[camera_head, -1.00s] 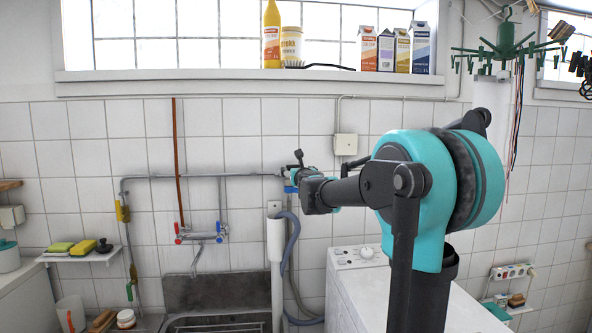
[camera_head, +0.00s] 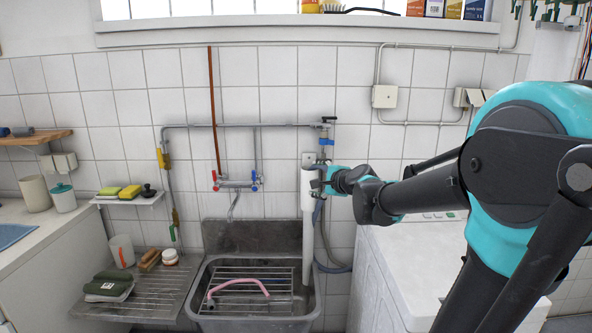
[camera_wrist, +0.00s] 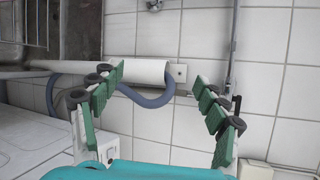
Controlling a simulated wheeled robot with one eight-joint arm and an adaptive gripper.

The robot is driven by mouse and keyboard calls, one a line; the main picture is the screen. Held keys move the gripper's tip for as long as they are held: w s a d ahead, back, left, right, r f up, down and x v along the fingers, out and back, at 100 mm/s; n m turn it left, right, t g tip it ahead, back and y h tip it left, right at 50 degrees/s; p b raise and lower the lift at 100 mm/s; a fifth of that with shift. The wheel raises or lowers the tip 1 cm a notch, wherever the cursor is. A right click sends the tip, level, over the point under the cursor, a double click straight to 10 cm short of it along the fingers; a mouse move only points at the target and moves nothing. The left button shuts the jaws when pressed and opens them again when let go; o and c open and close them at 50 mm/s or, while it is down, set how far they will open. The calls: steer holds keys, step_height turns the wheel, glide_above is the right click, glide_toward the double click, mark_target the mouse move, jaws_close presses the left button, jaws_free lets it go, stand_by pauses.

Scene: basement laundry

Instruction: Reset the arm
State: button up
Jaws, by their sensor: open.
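My arm reaches in from the right in the head view, its black and teal links in front of the wall and washing machine. My gripper (camera_head: 316,184) shows small there, in front of the white standpipe (camera_head: 307,220). In the wrist view my gripper (camera_wrist: 160,80) is open, its green-padded fingers wide apart with nothing held between them. The white pipe (camera_wrist: 148,72) and a grey hose (camera_wrist: 150,101) show behind the fingers. I cannot tell how far the fingertips are from the pipe.
A metal sink (camera_head: 255,324) with a rack and pink hose stands below the tap (camera_head: 238,184). A drainboard (camera_head: 165,297) holds a folded cloth, brush and cup. The white washing machine (camera_head: 405,270) stands under my arm. A small shelf (camera_head: 128,200) holds sponges.

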steer(key=s+d+f+n+g+h, duration=0.2)
steer(key=s+f+n, duration=0.3)
steer(key=s+f, duration=0.4)
steer(key=s+d+f+n+g+h, duration=0.2)
steer(key=s+d+f+n+g, duration=0.2)
steer(key=s+f, duration=0.5)
steer(key=s+d+f+n+g+h, duration=0.2)
steer(key=s+d+f+n, duration=0.3)
steer(key=s, duration=0.7)
step_height(320, 180, down, 5)
steer(key=shift+d+r+n+g, duration=0.1)
steer(key=shift+d+n+g, duration=0.3)
steer(key=shift+n, duration=0.7)
steer(key=shift+w+a, duration=0.1)
steer(key=shift+a, duration=0.1)
steer(key=shift+c, duration=0.2)
